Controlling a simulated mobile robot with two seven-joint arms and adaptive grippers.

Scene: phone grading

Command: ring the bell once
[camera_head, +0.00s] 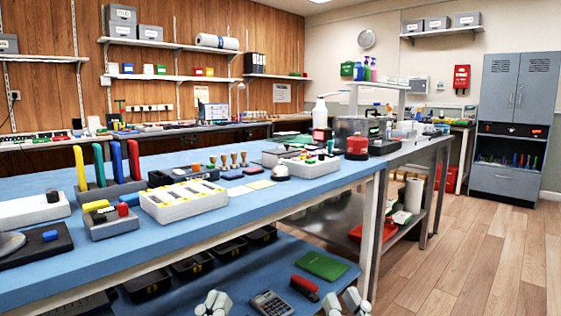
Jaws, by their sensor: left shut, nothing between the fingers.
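A small silver dome-shaped bell (280,173) stands on the blue table top (240,205) near its front edge, right of the middle. My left gripper (213,300) shows at the bottom edge of the head view, shut and empty, well below the bell in the picture. My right gripper (344,298) shows at the bottom edge further right, its two fingers apart with nothing seen between them. Both grippers are clear of the bell. Most of both arms is out of view.
A lower shelf (325,283) holds a calculator (271,303) and bins. Open floor lies right.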

